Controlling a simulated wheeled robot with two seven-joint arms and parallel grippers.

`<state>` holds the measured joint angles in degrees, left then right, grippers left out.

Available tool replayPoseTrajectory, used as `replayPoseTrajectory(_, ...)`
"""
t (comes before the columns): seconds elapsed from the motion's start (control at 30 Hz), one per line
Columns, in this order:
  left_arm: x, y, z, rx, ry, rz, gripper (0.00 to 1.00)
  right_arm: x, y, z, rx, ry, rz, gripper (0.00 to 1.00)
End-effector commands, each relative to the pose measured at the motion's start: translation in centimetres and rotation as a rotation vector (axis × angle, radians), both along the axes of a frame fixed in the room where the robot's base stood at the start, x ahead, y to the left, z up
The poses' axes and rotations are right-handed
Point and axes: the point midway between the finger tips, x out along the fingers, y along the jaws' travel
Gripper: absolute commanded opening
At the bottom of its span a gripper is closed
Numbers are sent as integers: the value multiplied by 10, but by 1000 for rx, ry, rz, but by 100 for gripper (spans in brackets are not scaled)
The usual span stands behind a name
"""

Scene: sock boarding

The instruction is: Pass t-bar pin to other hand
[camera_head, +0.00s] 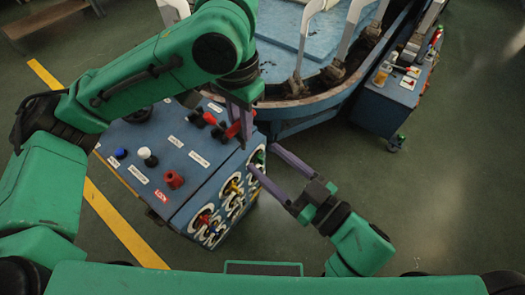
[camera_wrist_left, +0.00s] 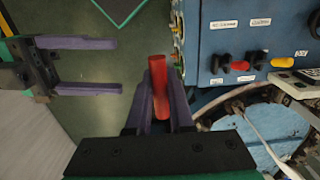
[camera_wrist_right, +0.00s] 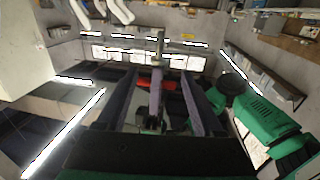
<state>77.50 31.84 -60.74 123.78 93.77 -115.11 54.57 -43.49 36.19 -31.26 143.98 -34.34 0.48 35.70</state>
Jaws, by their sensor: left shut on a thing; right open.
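The T-bar pin, whose red bar (camera_head: 233,130) shows in the head view, is held in my left gripper (camera_head: 241,128) above the blue control box. In the left wrist view the red bar (camera_wrist_left: 158,80) is clamped between the left gripper's purple fingers (camera_wrist_left: 159,92); the rest of the pin is hard to make out. My right gripper (camera_head: 263,158) is open and empty, lower and to the right. In the left wrist view the right gripper (camera_wrist_left: 119,66) points at the red bar with a gap. In the right wrist view the red bar (camera_wrist_right: 145,84) shows between its fingers (camera_wrist_right: 159,76).
Floor right of my right arm is clear.

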Motion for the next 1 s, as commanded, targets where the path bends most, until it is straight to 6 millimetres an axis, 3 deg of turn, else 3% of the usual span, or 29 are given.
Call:
replayPoseTrajectory(0.17, 0, 0, 0, 0, 0, 0, 0, 16, 14, 2, 6, -5, -6, 69)
replayPoseTrajectory(0.4, 0, 0, 0, 0, 0, 0, 0, 53, 56, 1, 0, -4, 3, 69)
replayPoseTrajectory(0.6, 0, 0, 0, 0, 0, 0, 0, 76, 81, -1, -3, -2, 3, 69)
replayPoseTrajectory(0.93, 0, 0, 0, 0, 0, 0, 0, 80, 86, -1, -5, 1, 4, 69)
replayPoseTrajectory(1.0, 0, 0, 0, 0, 0, 0, 0, 80, 86, -1, -5, 1, 3, 42)
